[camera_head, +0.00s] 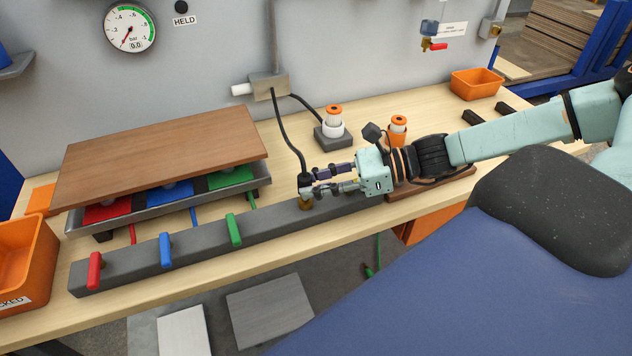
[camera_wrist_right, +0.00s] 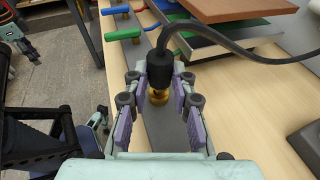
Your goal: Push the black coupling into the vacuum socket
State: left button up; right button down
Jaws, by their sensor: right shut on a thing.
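The black coupling (camera_head: 305,182) hangs on the end of a black hose, directly over the brass vacuum socket (camera_head: 306,203) on the dark grey bar (camera_head: 270,222). My right gripper (camera_head: 308,184) is shut on the coupling from the right. In the right wrist view the coupling (camera_wrist_right: 184,70) is upright between the fingertips, with the brass socket (camera_wrist_right: 158,95) just below it. The coupling looks in line with the socket and close to it; whether they touch I cannot tell. My left gripper is not in the head view.
A brown board (camera_head: 160,155) lies over a tray (camera_head: 255,183) with coloured pads. Red, blue and green valve levers (camera_head: 165,250) stand along the bar. The hose (camera_head: 285,130) runs up to a wall box (camera_head: 269,86). The gauge (camera_head: 130,27) shows 0.0. An orange bin (camera_head: 25,250) stands left.

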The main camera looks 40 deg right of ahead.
jog(key=shift+f+b, duration=0.45)
jog(key=shift+f, duration=0.1)
jog(key=c, duration=1)
grip_release()
jog(key=shift+c, duration=0.2)
jog(key=shift+r, duration=0.15)
notch_tip(320, 180, up, 3)
jog(key=p, duration=0.3)
jog(key=shift+s+r+p, duration=0.1)
jog(key=shift+r+p, duration=0.3)
jog(key=shift+p, duration=0.15)
notch_tip(320, 180, up, 5)
jog(key=p, duration=0.5)
